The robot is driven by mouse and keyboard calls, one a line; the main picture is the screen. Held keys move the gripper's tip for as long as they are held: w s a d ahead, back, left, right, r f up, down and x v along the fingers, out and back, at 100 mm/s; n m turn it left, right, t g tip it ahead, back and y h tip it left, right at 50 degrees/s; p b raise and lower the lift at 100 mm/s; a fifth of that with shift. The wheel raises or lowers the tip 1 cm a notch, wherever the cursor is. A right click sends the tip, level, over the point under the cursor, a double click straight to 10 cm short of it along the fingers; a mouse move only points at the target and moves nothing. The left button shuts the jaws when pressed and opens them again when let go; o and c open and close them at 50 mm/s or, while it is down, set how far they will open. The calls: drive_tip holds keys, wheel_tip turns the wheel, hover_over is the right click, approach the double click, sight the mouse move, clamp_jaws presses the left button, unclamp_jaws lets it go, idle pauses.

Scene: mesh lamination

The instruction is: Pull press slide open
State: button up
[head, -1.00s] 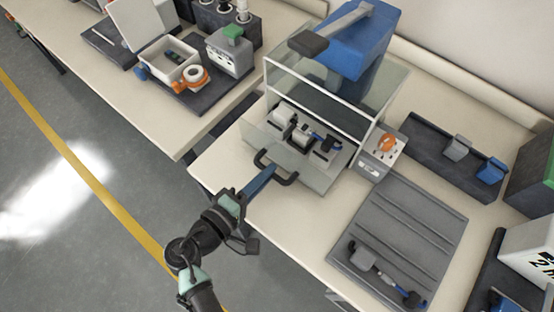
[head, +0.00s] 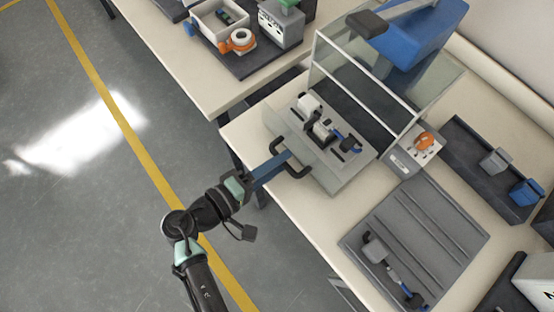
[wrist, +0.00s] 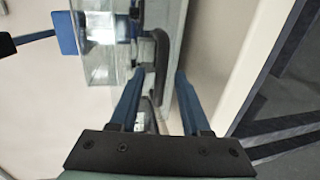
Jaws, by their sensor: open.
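The press (head: 412,55) is a blue machine with a clear guard, at the upper right in the head view. Its grey slide (head: 345,178) stands out in front of the guard, over the table's front edge, carrying a fixture with white and blue parts (head: 325,130). A black U-shaped handle (head: 301,172) is on the slide's front; it also shows in the wrist view (wrist: 161,62). My gripper (head: 283,160) is at the handle. In the wrist view my blue fingers (wrist: 158,80) are apart, with the handle between them; contact cannot be told.
A grey ribbed mat (head: 440,215) with a clamp-like tool (head: 385,265) lies right of the press. A control box with an orange button (head: 415,150) stands beside the press. A dark tray with grey and blue pieces (head: 470,150) is behind. The floor in front is clear.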

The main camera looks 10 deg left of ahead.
drive_tip(key=v, duration=1.3)
drive_tip(key=shift+b, duration=0.45)
